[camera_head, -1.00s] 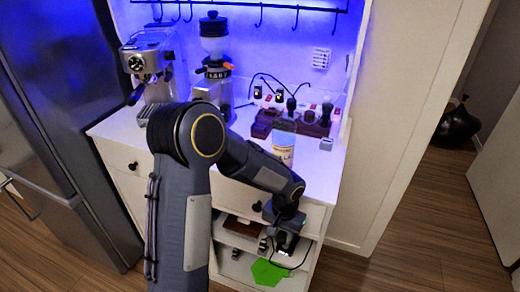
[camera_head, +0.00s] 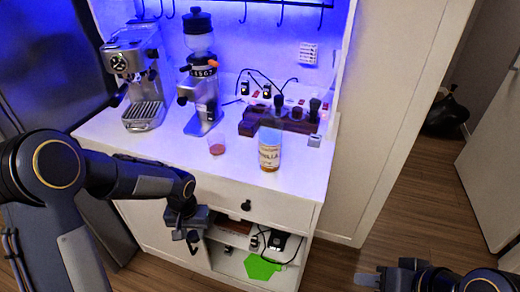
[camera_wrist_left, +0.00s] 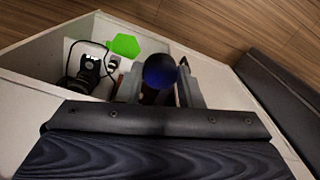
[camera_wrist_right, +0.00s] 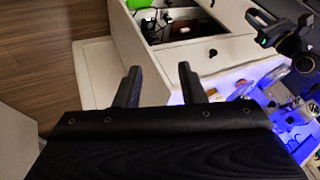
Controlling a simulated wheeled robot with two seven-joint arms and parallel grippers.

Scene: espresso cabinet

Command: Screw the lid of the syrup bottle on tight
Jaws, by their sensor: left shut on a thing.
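The syrup bottle (camera_head: 270,150), clear with a pale label and amber contents, stands upright near the counter's front edge. Dark items behind its neck make its top hard to make out. My left gripper (camera_head: 191,232) is in front of the cabinet, below counter height and left of the bottle. In the left wrist view it is shut on a dark blue, rounded thing (camera_wrist_left: 160,70), which looks like the lid. Its lower part is hidden. My right gripper (camera_head: 366,279) is low at the right, away from the cabinet. The right wrist view shows it (camera_wrist_right: 158,72) open and empty.
The grinder (camera_head: 204,100) and espresso machine (camera_head: 135,75) are further left. A tool rack (camera_head: 255,123) and small grey block (camera_head: 314,140) are behind. The open shelf below holds a green hexagonal thing (camera_head: 262,267).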

